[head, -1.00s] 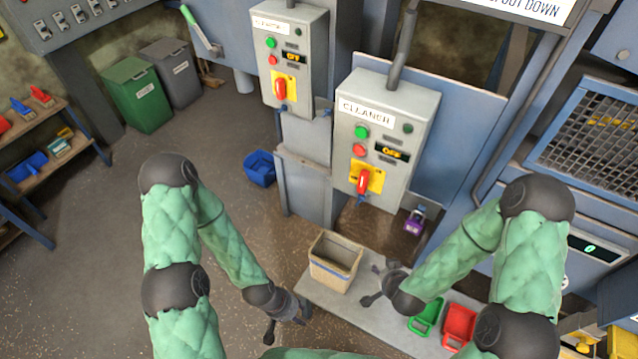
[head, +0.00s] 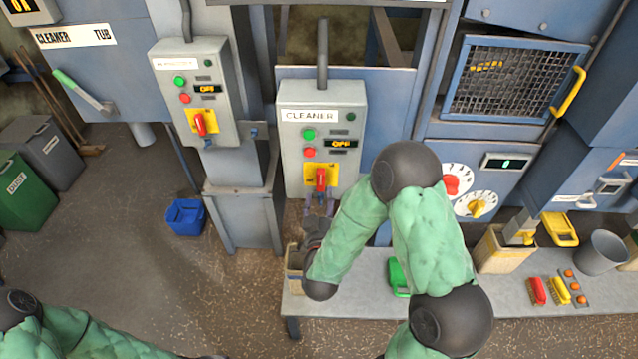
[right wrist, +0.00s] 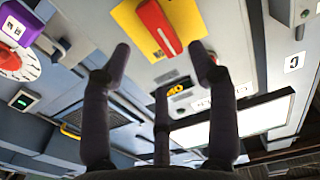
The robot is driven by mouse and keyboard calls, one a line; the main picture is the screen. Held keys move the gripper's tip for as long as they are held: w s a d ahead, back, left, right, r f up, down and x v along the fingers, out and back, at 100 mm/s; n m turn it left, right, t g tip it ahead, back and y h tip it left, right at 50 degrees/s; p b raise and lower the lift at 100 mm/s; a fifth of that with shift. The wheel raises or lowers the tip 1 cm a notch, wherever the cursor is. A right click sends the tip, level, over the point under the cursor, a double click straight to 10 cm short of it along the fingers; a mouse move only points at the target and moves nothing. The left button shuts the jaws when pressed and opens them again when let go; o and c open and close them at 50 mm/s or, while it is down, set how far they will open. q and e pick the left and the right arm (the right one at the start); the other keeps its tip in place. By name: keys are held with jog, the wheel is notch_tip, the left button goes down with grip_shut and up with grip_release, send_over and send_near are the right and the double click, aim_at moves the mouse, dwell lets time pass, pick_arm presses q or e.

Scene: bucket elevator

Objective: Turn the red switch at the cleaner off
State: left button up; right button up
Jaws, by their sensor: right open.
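The grey cleaner box (head: 292,148) carries a "CLEANER" label, green and red buttons, a display reading "OFF" and a yellow plate. The red switch (head: 321,179) sits on that plate with its handle upright.
A similar box (head: 222,110) with a red switch stands to the left. A bench (head: 350,300) below holds a green scoop (head: 398,277), a bin (head: 505,250) and brushes. A purple padlock-like item (right wrist: 14,28) shows at the wrist view's edge. A blue bin (head: 186,217) is on the floor.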

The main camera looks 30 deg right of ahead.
aim_at(323, 182)
jog(key=x, duration=0.7)
jog(key=c, duration=1.1)
